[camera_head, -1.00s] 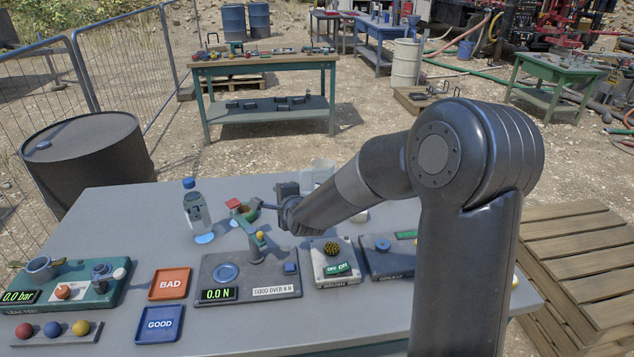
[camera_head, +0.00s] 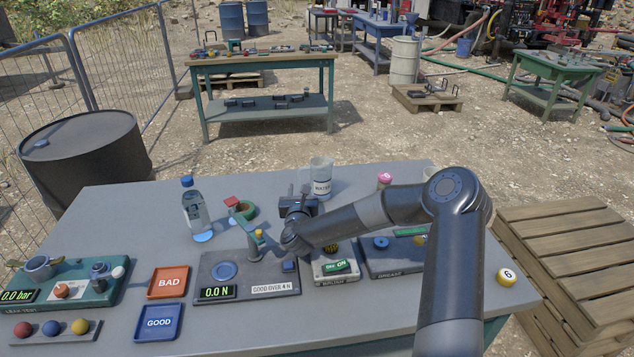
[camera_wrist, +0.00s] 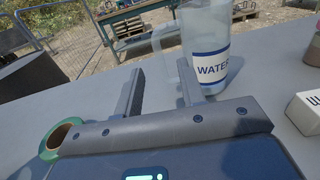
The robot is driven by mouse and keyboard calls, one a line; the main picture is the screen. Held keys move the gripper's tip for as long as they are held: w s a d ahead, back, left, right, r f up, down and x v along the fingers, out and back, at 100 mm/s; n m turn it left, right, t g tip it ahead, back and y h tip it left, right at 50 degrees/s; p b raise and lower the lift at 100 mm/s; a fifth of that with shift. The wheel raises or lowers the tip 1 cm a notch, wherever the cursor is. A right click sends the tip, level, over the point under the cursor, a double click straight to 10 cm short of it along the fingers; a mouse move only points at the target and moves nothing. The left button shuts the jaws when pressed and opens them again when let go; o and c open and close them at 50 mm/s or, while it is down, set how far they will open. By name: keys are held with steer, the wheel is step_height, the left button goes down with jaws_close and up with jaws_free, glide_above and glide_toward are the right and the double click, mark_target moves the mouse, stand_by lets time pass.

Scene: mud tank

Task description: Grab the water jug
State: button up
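The water jug (camera_head: 321,180) is clear, with a white label reading WATER, and stands upright near the far edge of the grey table. In the wrist view the jug (camera_wrist: 212,68) is ahead and right of centre, with its handle on its left side. My gripper (camera_wrist: 157,85) is open, its two fingers apart with the handle in the view beyond and between their tips. I cannot tell whether the right finger touches the jug. In the head view my gripper (camera_head: 297,200) is just in front and left of the jug.
A pink-topped item (camera_head: 384,180) is to the right. Test devices, a red BAD tray (camera_head: 168,282) and a blue GOOD tray (camera_head: 159,322) fill the near side.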

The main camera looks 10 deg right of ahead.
mark_target(299, 176)
steer(key=w, duration=0.6)
steer(key=w+d, duration=0.1)
steer(key=w, duration=0.2)
steer(key=shift+w+r, duration=0.15)
steer(key=shift+w, duration=0.25)
steer(key=shift+c, duration=0.5)
jaws_close()
